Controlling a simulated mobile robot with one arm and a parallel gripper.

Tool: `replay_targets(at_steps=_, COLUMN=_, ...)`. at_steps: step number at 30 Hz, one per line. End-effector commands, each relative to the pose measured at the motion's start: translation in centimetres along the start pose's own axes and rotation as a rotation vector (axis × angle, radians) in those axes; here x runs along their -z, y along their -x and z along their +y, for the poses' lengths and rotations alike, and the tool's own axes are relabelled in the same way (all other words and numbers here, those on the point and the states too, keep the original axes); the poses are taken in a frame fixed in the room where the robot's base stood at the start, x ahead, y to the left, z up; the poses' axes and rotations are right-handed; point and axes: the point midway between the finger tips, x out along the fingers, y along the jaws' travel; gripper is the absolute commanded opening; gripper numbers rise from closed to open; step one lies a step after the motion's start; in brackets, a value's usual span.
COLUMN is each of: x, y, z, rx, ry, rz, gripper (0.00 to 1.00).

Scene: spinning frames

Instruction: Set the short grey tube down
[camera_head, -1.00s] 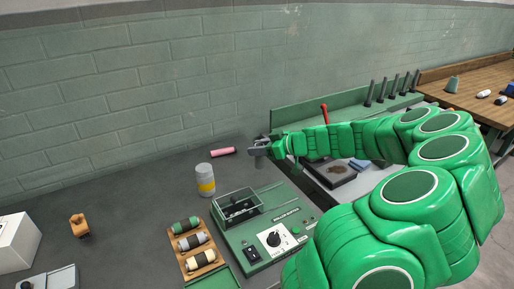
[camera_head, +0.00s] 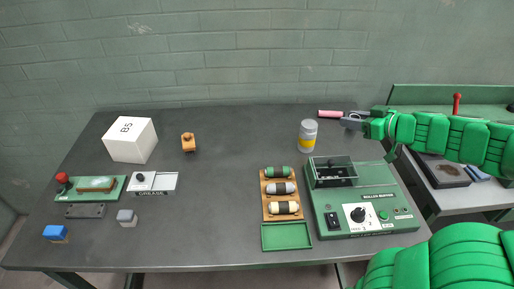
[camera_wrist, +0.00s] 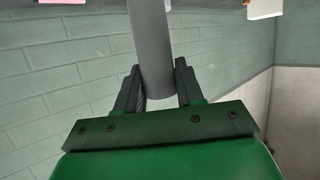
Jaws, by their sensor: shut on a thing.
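My gripper (camera_wrist: 160,92) is shut on the short grey tube (camera_wrist: 150,45), which runs up between the two fingers in the wrist view. In the head view my gripper (camera_head: 352,122) is at the right end of the dark bench (camera_head: 220,165), near the back wall. The tube is too small there to tell apart from the fingers. A pink cylinder (camera_head: 330,113) lies just behind and left of my gripper. I cannot tell how high the tube is above the bench.
A grey jar with a yellow band (camera_head: 308,136) stands left of my gripper. A green roller machine (camera_head: 365,200) and a wooden rack with rolls (camera_head: 267,205) stand in front. A white box (camera_head: 130,139) and an orange piece (camera_head: 188,142) stand left. The bench's middle is clear.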

Motion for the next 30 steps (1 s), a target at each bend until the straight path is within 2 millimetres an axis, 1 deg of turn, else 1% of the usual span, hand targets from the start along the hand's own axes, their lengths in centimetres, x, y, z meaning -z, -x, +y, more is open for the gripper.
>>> replay_targets(at_steps=1, x=0.8, y=-1.5, z=-1.6, rx=0.028, ry=0.011, rz=0.004, gripper=0.08)
replay_targets(at_steps=3, x=1.6, y=-3.4, z=-3.7, rx=0.058, ry=0.024, rz=0.007, gripper=0.08)
replay_targets(at_steps=5, x=2.3, y=-4.8, z=-5.5, rx=0.083, ry=0.035, rz=0.009, gripper=0.08)
replay_targets(at_steps=8, x=3.3, y=-7.0, z=-8.6, rx=0.128, ry=0.052, rz=0.01, gripper=0.08)
replay_targets(at_steps=9, x=3.6, y=-7.9, z=-9.9, rx=0.145, ry=0.057, rz=0.01, gripper=0.08)
replay_targets(at_steps=11, x=4.0, y=-9.1, z=-12.0, rx=0.172, ry=0.067, rz=0.007, gripper=0.08)
replay_targets(at_steps=12, x=4.2, y=-9.8, z=-13.3, rx=0.189, ry=0.073, rz=0.006, gripper=0.08)
replay_targets(at_steps=15, x=4.8, y=-11.2, z=-16.3, rx=0.227, ry=0.088, rz=0.002, gripper=0.08)
replay_targets(at_steps=18, x=5.0, y=-12.3, z=-18.9, rx=0.258, ry=0.1, rz=-0.005, gripper=0.08)
replay_targets(at_steps=21, x=5.1, y=-12.9, z=-20.8, rx=0.282, ry=0.109, rz=-0.01, gripper=0.08)
replay_targets(at_steps=24, x=5.2, y=-13.3, z=-21.9, rx=0.295, ry=0.114, rz=-0.012, gripper=0.08)
replay_targets(at_steps=27, x=5.2, y=-13.7, z=-22.2, rx=0.3, ry=0.116, rz=-0.014, gripper=0.08)
replay_targets(at_steps=30, x=5.1, y=-14.6, z=-21.9, rx=0.302, ry=0.116, rz=-0.015, gripper=0.08)
